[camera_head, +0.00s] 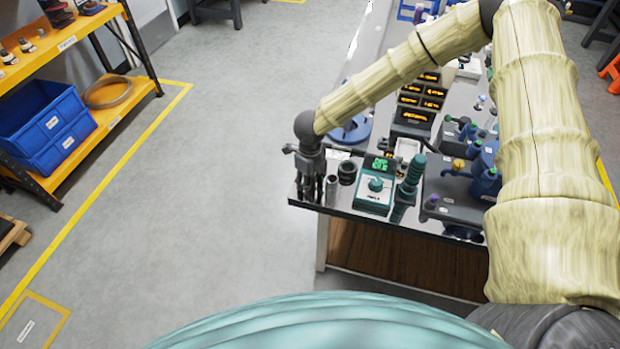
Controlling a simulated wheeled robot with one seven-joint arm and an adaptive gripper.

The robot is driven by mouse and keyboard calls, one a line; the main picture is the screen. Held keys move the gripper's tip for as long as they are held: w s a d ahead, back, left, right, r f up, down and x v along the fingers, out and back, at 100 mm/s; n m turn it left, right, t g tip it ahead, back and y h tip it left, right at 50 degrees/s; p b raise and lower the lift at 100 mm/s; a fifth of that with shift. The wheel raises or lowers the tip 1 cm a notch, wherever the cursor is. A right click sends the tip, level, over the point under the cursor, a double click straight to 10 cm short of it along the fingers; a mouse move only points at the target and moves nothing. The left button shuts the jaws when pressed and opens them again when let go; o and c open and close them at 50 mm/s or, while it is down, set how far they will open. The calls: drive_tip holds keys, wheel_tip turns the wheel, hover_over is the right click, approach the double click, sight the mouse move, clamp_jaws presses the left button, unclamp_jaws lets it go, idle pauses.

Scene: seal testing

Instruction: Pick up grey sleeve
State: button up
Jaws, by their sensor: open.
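A small upright grey cylinder, which looks like the grey sleeve (331,190), stands near the front left corner of the workbench. My gripper (312,192) points down at that corner, just left of the sleeve in the picture. Its dark fingers are open and their tips are close to the bench top. I cannot tell whether a finger touches the sleeve or whether anything stands between the fingers.
A black ring-shaped part (347,172) stands right behind the sleeve. The workbench edge (400,226) is close in front. The floor (210,170) to the left is clear.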

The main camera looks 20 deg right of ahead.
clamp_jaws()
